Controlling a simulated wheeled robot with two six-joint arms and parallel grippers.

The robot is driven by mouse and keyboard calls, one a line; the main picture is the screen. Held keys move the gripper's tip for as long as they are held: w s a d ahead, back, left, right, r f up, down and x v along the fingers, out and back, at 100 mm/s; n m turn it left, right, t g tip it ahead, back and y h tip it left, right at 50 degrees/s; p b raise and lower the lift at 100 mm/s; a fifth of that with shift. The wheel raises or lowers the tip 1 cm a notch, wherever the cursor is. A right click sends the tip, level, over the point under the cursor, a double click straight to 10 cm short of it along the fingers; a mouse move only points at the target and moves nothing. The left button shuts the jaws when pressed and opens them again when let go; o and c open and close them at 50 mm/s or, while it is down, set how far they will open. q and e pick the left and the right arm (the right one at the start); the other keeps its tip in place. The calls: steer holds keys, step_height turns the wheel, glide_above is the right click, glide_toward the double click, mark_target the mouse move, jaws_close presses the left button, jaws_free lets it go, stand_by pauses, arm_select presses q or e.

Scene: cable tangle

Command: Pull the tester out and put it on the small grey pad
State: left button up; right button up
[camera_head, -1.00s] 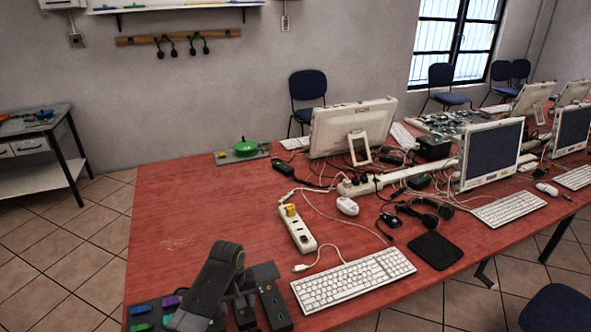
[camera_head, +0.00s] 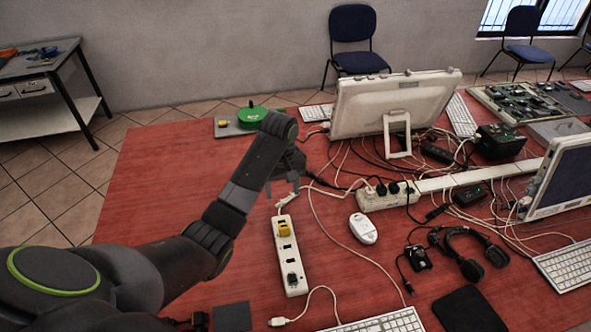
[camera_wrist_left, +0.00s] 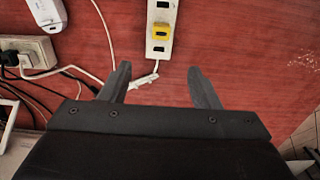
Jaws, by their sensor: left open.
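The small yellow tester (camera_head: 284,229) sits in the far part of a white power strip (camera_head: 290,255). In the left wrist view the tester (camera_wrist_left: 161,30) is near the top edge, beyond my fingertips. My left gripper (camera_head: 294,183) is open and empty, above the table near the strip's far end. Its two fingers show in the left wrist view (camera_wrist_left: 162,85), spread to either side of the strip's cable end. A small dark grey square (camera_head: 232,316), seemingly the grey pad, lies at the bottom edge, partly cut off. My right gripper is out of view.
A white mouse (camera_head: 363,228) and a second power strip (camera_head: 388,196) with black plugs lie right of the strip. Loose cables run around them. A monitor (camera_head: 395,105) stands behind. A green round object (camera_head: 251,116) is at the back. Red table left of the strip is clear.

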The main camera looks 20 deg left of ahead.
arm_select(q)
steer(key=b, duration=0.6)
glide_above(284, 226)
step_height(284, 226, down, 6)
step_height(284, 226, down, 3)
steer(key=shift+r+p, duration=0.1)
steer(key=shift+p, duration=0.5)
step_height(284, 226, down, 7)
steer(key=shift+f, duration=0.55)
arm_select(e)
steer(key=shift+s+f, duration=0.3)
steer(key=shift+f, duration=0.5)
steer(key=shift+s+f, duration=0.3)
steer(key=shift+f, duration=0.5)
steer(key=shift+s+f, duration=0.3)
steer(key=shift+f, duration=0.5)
arm_select(q)
steer(key=shift+c, duration=0.5)
